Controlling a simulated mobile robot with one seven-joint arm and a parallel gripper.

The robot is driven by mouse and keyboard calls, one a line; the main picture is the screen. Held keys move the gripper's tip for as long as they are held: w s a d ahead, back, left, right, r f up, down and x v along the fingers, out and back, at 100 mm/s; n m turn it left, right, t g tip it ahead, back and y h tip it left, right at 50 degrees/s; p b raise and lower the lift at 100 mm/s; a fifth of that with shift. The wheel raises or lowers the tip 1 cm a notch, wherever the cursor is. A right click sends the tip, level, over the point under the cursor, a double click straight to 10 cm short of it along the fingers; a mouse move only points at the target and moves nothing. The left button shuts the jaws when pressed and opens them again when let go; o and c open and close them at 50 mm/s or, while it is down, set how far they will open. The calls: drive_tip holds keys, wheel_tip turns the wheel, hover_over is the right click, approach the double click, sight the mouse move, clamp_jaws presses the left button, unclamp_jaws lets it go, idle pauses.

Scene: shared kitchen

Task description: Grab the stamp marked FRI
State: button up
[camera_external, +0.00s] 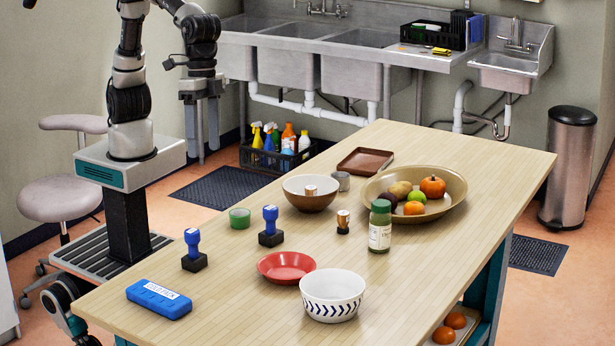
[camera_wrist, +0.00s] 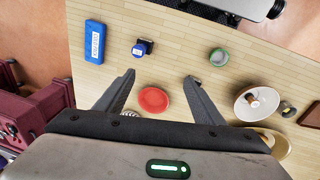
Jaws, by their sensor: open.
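Two blue-handled stamps with dark square bases stand upright on the table, one near the left edge (camera_external: 193,252) and one farther right (camera_external: 270,228). The left one also shows in the wrist view (camera_wrist: 142,47). A smaller wooden-handled stamp (camera_external: 343,222) stands right of them. A similar wooden knob (camera_external: 310,190) shows in the brown-and-white bowl (camera_external: 296,201). No FRI marking is legible, so I cannot tell which stamp bears it. My gripper (camera_external: 206,152) is open and empty, raised high at the table's left side. Its spread fingers show in the wrist view (camera_wrist: 160,76).
On the table (camera_external: 237,313) are a blue lettered case (camera_external: 158,298), green tub (camera_external: 239,218), red dish (camera_external: 286,267), patterned bowl (camera_external: 332,294), green-lidded jar (camera_external: 380,226), grey tin (camera_external: 342,181), brown tray (camera_external: 365,161) and fruit bowl (camera_external: 452,202).

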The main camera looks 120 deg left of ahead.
drive_tip(key=m+g+y, duration=0.1)
hover_over(193, 230)
wheel_tip(193, 230, down, 6)
wheel_tip(193, 230, down, 12)
drive_tip(key=shift+d+f, duration=0.15)
drive_tip(key=shift+f, duration=1.3)
drive_tip(key=shift+d+f, duration=0.1)
drive_tip(key=shift+f, duration=1.3)
drive_tip(key=c, duration=1.3)
